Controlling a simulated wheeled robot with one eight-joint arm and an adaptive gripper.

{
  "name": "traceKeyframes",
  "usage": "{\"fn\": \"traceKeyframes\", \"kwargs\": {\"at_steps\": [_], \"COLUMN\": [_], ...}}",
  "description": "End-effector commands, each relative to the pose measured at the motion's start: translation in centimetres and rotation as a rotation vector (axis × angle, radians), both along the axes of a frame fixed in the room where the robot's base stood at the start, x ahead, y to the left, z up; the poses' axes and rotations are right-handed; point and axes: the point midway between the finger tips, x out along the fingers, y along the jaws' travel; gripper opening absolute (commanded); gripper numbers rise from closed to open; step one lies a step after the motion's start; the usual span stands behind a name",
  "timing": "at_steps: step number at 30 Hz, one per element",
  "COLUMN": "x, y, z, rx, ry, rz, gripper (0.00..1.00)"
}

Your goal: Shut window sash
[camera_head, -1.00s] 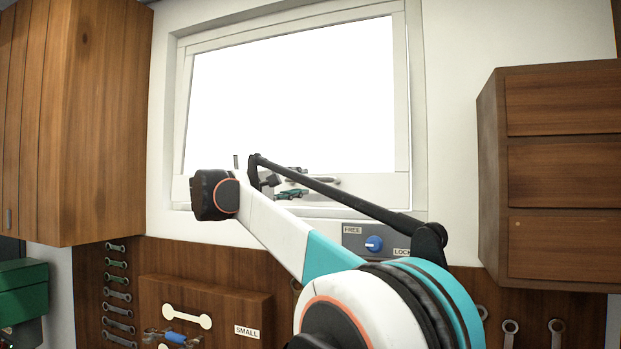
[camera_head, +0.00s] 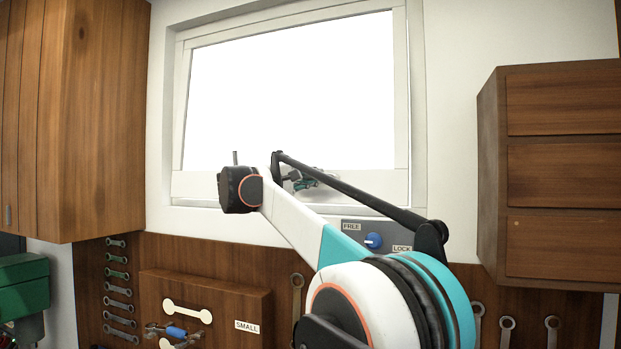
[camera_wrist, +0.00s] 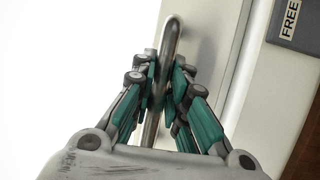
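The window sash (camera_head: 395,184) is a pale frame around a bright pane, in the middle of the head view. Its lower rail carries a grey metal bar handle, which shows large in the wrist view (camera_wrist: 170,40). My gripper (camera_head: 312,182) is at this rail, small and partly hidden behind my arm in the head view. In the wrist view my gripper's teal fingers (camera_wrist: 164,72) close in on both sides of the bar and appear shut on it. The sash seems to sit near its frame; any gap is hard to judge.
Below the window is a grey panel with a blue knob (camera_head: 373,240) between FREE and LOCK labels. A wooden cabinet (camera_head: 95,120) hangs at left, and wooden drawers (camera_head: 560,180) at right. Wrenches hang on the wooden board (camera_head: 225,255) below.

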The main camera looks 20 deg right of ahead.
Motion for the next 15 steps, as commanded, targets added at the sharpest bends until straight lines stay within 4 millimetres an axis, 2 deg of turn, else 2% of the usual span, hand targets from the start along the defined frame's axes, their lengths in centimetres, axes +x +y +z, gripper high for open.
{"fn": "traceKeyframes", "kwargs": {"at_steps": [5, 15], "x": [0.2, 3.4], "y": [-0.2, -3.3], "z": [-0.1, -0.7], "rx": [-0.001, -0.063], "ry": [-0.003, -0.062], "rz": [-0.001, 0.000], "gripper": [0.00, 0.00]}}
